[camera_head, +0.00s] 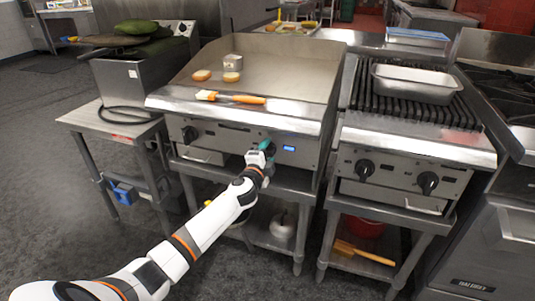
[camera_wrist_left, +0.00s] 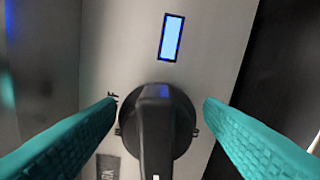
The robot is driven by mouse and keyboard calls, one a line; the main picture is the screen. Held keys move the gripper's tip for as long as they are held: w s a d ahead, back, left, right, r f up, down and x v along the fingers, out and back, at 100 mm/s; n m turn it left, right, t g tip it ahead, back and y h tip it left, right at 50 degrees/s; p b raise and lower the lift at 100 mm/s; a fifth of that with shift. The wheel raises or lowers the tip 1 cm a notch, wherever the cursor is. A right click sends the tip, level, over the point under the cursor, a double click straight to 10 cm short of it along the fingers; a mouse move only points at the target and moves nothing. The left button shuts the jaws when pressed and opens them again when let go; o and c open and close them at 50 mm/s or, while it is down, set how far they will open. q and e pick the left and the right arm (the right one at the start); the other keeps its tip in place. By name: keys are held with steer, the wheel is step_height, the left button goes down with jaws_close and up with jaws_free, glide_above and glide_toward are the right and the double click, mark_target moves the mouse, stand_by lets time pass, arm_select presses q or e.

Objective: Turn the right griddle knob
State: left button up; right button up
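The griddle (camera_head: 285,85) has a steel front panel with a black left knob (camera_head: 189,134) and a small lit blue display (camera_head: 289,148). My left gripper (camera_head: 266,148) is at the right part of this panel and hides the right knob in the head view. In the left wrist view the black right knob (camera_wrist_left: 157,125) sits between the teal fingers of my left gripper (camera_wrist_left: 160,104). The fingers are open, one on each side, with gaps to the knob. The knob's grip bar points roughly up and down in this view. The lit display (camera_wrist_left: 171,37) is above it. My right gripper is not in view.
Two buns (camera_head: 232,77), a metal block (camera_head: 233,62) and an orange-handled brush (camera_head: 230,98) lie on the griddle. A grill (camera_head: 366,97) with its own knobs (camera_head: 364,169) and a metal pan (camera_head: 416,84) stands to the right. A fryer (camera_head: 137,82) stands left.

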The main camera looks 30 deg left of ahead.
arm_select(q)
steer(key=shift+s, duration=0.2)
steer(key=p+v, duration=0.1)
steer(key=v, duration=1)
steer(key=shift+s+p, duration=0.3)
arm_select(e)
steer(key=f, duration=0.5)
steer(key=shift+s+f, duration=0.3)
arm_select(q)
steer(key=shift+f, duration=0.15)
